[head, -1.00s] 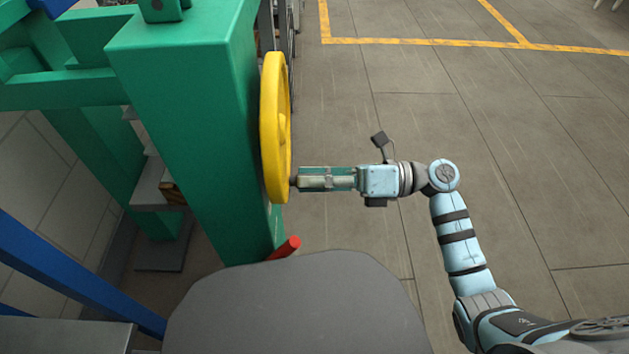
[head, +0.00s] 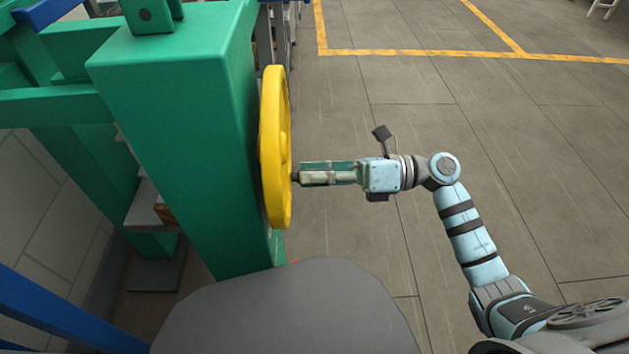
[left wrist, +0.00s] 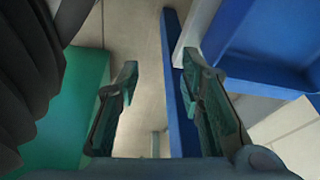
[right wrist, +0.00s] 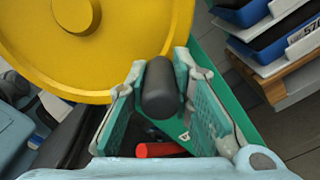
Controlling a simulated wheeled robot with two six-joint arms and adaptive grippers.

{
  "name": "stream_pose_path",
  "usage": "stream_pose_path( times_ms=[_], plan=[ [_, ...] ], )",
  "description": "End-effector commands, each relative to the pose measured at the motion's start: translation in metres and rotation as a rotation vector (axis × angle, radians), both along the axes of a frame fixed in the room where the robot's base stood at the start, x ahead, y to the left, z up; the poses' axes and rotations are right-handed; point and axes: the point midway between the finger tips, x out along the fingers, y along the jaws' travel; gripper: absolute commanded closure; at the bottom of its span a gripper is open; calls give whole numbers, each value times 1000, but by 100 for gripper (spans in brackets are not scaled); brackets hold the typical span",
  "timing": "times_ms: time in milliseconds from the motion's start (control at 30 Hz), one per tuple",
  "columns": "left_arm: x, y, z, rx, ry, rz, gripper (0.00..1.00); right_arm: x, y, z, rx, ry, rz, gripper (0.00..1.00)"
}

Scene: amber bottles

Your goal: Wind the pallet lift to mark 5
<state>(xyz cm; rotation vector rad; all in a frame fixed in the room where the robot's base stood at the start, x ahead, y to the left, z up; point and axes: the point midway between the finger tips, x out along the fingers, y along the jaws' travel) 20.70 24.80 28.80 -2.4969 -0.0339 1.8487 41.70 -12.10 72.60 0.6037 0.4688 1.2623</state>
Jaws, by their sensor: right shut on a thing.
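The yellow handwheel (head: 272,145) stands edge-on at the right side of the green lift post (head: 165,90) in the head view. My right gripper (head: 301,177) reaches it from the right at its right face. In the right wrist view the wheel (right wrist: 120,45) fills the upper left. There the fingers of my right gripper (right wrist: 158,90) are closed around a dark grip (right wrist: 162,88), whose joint with the wheel is hard to see. My left gripper (left wrist: 158,95) is open and empty in the left wrist view. The lift's marks are not in view.
A red bar (right wrist: 160,150) shows below the grip. Blue crates (right wrist: 270,15) sit on a wooden pallet (right wrist: 275,80). A blue beam (head: 70,305) crosses the lower left. The floor (head: 480,120) right of the wheel is clear.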

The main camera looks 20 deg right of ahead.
Motion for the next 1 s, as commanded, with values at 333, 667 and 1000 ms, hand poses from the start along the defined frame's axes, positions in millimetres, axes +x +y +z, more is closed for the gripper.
stream_pose_path(
  times_ms=[333, 667, 1000],
  plan=[
    [2, -1, 8, 2, 6, -7, 65, 3, -3, -2, -14, -25, -10, 100],
    [2, -1, 7, 2, 6, -7, 65, 3, -2, -1, -13, -26, -7, 60],
    [1, -1, 7, 2, 8, -7, 65, 1, -4, 0, -11, -29, -2, 59]
  ],
)
